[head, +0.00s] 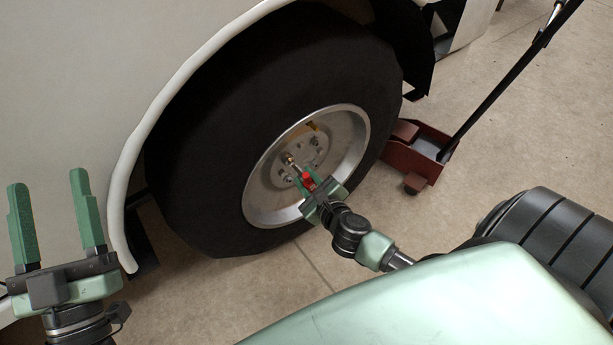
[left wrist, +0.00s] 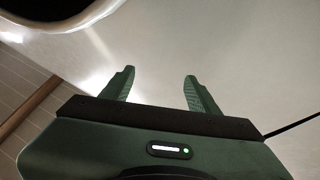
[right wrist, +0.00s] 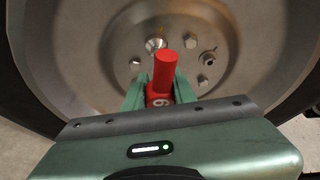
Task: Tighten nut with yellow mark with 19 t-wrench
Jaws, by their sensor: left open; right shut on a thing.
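The red T-wrench (head: 307,180) is held in my right gripper (head: 312,182) in front of the wheel hub. Its silver shaft points up and left toward a hub nut (head: 290,159). In the right wrist view the red wrench handle (right wrist: 165,68) stands between the fingers, with part of a white number showing. Just beyond it is a nut with a yellow-orange mark (right wrist: 155,43). I cannot tell whether the socket sits on that nut. My left gripper (head: 52,215) is open and empty beside the white body panel; its fingers also show in the left wrist view (left wrist: 158,88).
The wheel's black tyre (head: 200,170) sits under the white fender (head: 80,80). Other bare nuts (right wrist: 207,57) surround the hub. A red floor jack (head: 418,155) with a long black handle stands right of the wheel. The concrete floor between is clear.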

